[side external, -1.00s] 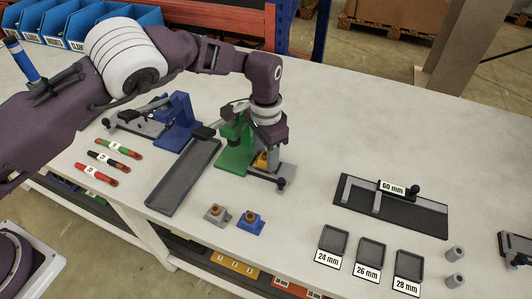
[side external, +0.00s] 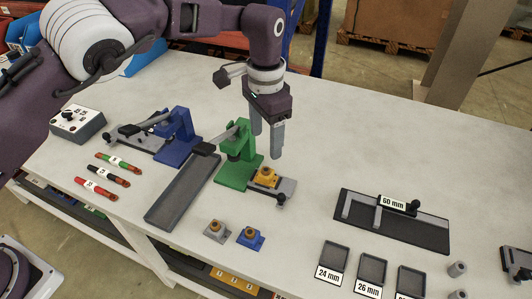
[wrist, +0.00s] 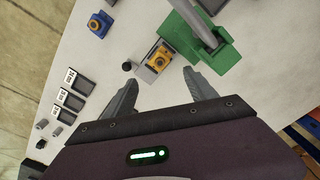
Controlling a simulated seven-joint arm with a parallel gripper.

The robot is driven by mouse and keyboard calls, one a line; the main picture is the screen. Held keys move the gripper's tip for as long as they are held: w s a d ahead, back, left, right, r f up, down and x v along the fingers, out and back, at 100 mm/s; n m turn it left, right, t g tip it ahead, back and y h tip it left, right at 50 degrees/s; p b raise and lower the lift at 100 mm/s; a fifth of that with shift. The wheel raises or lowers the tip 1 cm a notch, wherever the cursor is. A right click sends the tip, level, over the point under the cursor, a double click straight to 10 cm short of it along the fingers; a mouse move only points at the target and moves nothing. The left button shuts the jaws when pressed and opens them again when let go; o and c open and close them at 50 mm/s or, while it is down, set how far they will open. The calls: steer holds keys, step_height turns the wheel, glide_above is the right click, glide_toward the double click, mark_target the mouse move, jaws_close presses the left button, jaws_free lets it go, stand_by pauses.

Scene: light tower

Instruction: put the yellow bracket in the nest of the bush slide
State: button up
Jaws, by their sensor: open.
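The yellow bracket (side external: 266,177) sits on the grey slide (side external: 284,188) at the foot of the green press (side external: 240,160). It appears seated at the slide's inner end, though I cannot tell exactly how deep. In the wrist view the yellow bracket (wrist: 159,58) shows its dark round bush, on the grey slide (wrist: 147,72) beside the green press (wrist: 205,45). My gripper (side external: 266,145) is open and empty above and behind the bracket, apart from it. In the wrist view my gripper's fingers (wrist: 160,92) are spread wide with nothing between them.
A grey bracket (side external: 216,231) and a blue bracket (side external: 250,238) stand in front. A long dark tray (side external: 182,188) lies left of the green press, with a blue press (side external: 177,138) beyond it. A 60 mm gauge plate (side external: 390,220) lies right. The table behind is clear.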

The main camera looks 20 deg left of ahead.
steer(key=shift+r, duration=0.45)
steer(key=s+a+r+n+t+h, duration=0.1)
steer(key=s+a+r+n, duration=0.1)
steer(key=s+a+r, duration=0.6)
steer(key=s+a+r+n+t+h, duration=0.1)
steer(key=s+a+r+n, duration=0.2)
steer(key=a+r, duration=0.6)
steer(key=s+a+n+t+y, duration=0.1)
steer(key=s+a, duration=0.1)
steer(key=s, duration=0.8)
steer(key=s+a+f+n+t+y, duration=0.1)
steer(key=s+a+t, duration=0.1)
steer(key=s, duration=0.9)
steer(key=shift+s+a+f+t, duration=0.2)
steer(key=shift+a+t, duration=0.1)
steer(key=shift+a, duration=0.15)
